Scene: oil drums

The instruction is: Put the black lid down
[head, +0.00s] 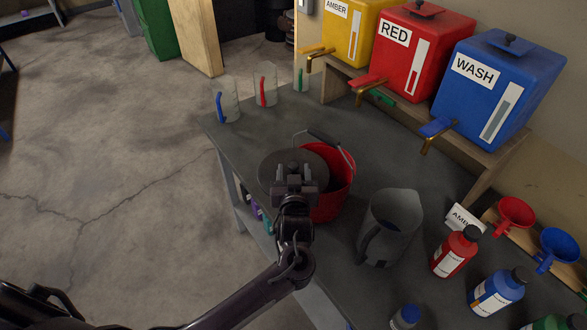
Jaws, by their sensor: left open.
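The black lid (270,170) is a round dark disc with a knob. It overlaps the left side of the red bucket (335,195) in the head view. I cannot tell whether it rests on the bucket's rim or on the table beside it. My left gripper (293,172) is open at the lid's knob, with its fingers around or just over it. The gripper hides part of the lid and of the bucket's near side. My right gripper is not in view.
The dark table (262,132) is clear behind the lid. A grey pitcher (391,225) stands right of the bucket, with bottles, including a red one (455,252), further right. Clear beakers (226,102) stand at the back left. Yellow, red and blue drums (495,85) sit on a shelf behind.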

